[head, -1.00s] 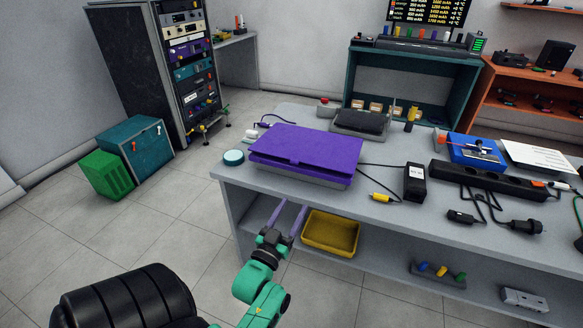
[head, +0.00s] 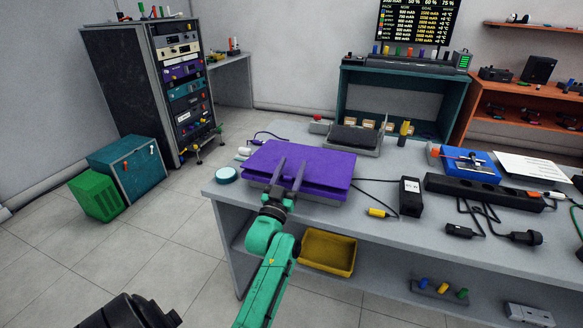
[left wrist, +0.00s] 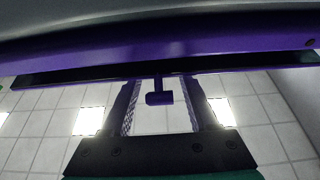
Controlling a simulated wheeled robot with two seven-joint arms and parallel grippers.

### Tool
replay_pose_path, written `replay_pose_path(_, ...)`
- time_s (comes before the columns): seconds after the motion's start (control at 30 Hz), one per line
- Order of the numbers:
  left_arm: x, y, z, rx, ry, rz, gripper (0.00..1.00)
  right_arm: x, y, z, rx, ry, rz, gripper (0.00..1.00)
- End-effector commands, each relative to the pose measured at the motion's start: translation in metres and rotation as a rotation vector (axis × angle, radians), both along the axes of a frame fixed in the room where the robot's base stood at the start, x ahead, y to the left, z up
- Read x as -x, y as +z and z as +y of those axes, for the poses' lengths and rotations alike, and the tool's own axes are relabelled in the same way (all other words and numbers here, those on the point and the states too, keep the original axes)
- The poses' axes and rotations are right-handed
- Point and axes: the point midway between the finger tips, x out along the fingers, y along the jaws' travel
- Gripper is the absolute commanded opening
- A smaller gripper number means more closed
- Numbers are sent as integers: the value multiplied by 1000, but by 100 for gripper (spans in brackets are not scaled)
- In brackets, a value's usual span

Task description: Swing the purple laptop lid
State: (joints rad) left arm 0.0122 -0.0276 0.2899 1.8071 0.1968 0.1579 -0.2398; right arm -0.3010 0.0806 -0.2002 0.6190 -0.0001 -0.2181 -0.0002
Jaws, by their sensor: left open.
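The purple laptop (head: 325,165) lies on the grey workbench with its lid down, or nearly down, over the base. My left gripper (head: 291,164) is open at the laptop's near edge, its two grey fingers pointing toward the lid and overlapping it in the picture. In the left wrist view the purple laptop edge (left wrist: 170,48) runs across the top. A small purple tab (left wrist: 159,98) shows between the spread fingers of my left gripper (left wrist: 160,85), with space on both sides. Whether a finger touches the laptop I cannot tell. My right gripper is not in view.
A teal round tin (head: 226,174) sits left of the laptop. A black adapter (head: 410,197), cables and a power strip (head: 484,191) lie to the right. A dark device (head: 353,138) stands behind. A yellow bin (head: 328,252) is on the shelf below.

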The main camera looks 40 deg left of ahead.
Motion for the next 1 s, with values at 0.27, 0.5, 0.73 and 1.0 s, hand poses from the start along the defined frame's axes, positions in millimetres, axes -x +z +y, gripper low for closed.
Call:
replay_pose_path(0.27,-2,0,1,0,0,1,52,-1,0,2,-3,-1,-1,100)
replay_pose_path(0.5,-2,0,1,0,0,1,0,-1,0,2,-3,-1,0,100)
replay_pose_path(0.73,-2,0,1,0,0,1,0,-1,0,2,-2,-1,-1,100)
replay_pose_path(1.0,-2,0,0,0,0,1,0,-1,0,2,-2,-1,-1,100)
